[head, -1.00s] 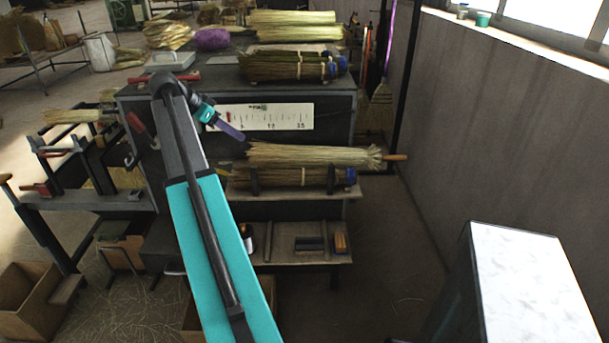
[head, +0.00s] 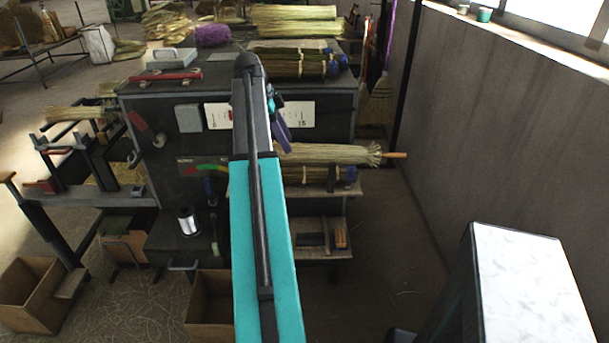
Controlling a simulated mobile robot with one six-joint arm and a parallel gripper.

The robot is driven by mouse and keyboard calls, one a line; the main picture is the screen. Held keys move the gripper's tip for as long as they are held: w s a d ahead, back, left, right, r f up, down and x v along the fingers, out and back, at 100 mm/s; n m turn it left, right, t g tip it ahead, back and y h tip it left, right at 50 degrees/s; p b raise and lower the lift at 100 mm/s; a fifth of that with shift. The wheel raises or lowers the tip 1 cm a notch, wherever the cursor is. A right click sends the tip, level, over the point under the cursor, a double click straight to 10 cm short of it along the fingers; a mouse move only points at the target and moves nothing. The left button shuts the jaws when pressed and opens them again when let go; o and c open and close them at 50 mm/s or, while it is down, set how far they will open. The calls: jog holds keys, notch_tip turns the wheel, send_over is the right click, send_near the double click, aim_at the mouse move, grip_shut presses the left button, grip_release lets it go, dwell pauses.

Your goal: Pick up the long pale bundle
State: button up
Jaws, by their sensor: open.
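A long pale straw bundle (head: 335,153) lies sideways on the upper side shelf of the dark workbench. Its splayed end and a short wooden handle (head: 396,155) point right, and its left end is partly hidden behind my gripper. My gripper (head: 287,146) shows as a small purple part beyond my teal arm, pointing down at the bundle's left end. It is open, with no bundle seen in it. From this view I cannot tell whether it touches the bundle. Other pale bundles (head: 293,20) lie farther back, on top of the bench.
Darker bundles with blue ends lie on the bench top (head: 295,62) and under the pale bundle (head: 312,175). A lower shelf (head: 318,254) holds small blocks. A grey wall (head: 465,130) and a white-topped cabinet (head: 528,285) stand right. The floor between is clear.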

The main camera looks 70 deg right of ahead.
jog(key=p+x, duration=0.2)
jog(key=x, duration=0.6)
jog(key=shift+f, duration=0.3)
jog(key=shift+s, duration=0.15)
dwell(0.3)
jog(key=shift+p+x, duration=0.8)
jog(key=shift+x, duration=0.35)
jog(key=shift+p+x, duration=0.35)
jog(key=shift+x, duration=1.1)
jog(key=shift+s+r, duration=0.1)
jog(key=c, duration=0.7)
jog(key=shift+r, duration=0.1)
notch_tip(320, 180, up, 18)
jog(key=b, duration=0.4)
